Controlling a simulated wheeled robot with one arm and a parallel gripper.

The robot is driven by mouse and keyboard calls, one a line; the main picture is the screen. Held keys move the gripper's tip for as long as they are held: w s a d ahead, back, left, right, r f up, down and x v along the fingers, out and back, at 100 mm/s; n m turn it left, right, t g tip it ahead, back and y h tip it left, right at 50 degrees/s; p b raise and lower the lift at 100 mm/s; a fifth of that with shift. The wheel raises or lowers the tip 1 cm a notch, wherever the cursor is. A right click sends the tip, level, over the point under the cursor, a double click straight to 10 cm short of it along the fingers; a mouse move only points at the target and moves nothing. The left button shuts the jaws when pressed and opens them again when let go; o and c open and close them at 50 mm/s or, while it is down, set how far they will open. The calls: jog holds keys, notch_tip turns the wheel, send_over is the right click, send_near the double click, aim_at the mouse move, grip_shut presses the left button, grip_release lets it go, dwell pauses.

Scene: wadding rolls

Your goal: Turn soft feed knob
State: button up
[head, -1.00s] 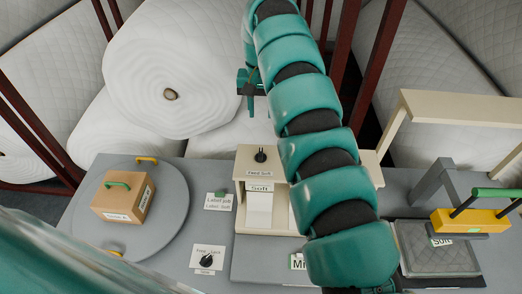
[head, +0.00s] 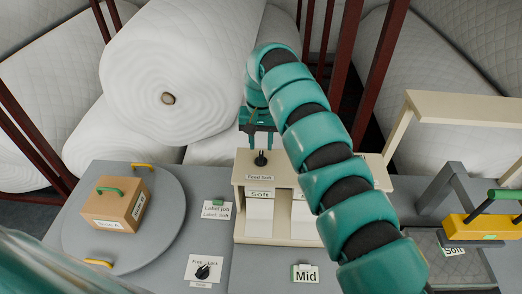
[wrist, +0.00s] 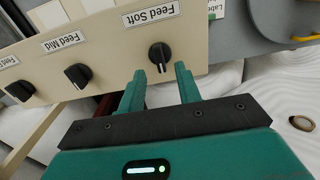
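The soft feed knob (head: 261,158) is a small black knob on top of the cream feeder box, above the label "Feed Soft" (head: 263,176). In the wrist view the same knob (wrist: 160,57) stands just beyond my fingertips, roughly between them, with its white pointer mark toward my gripper. My gripper (head: 260,143) hangs just behind the knob in the head view. Its two teal fingers (wrist: 156,75) are apart with nothing between them. I see no contact with the knob.
The wrist view shows the "Feed Mid" knob (wrist: 77,75) and another knob (wrist: 20,91) along the same panel. The turntable (head: 75,232) holds a cardboard box (head: 117,203). A "Free/Lock" knob (head: 202,272) sits on the table. White wadding rolls (head: 190,70) lie behind.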

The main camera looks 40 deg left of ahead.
aim_at(261, 155)
jog(key=shift+f+p, duration=0.8)
jog(key=shift+f, duration=1.35)
jog(key=shift+c, duration=0.2)
grip_shut()
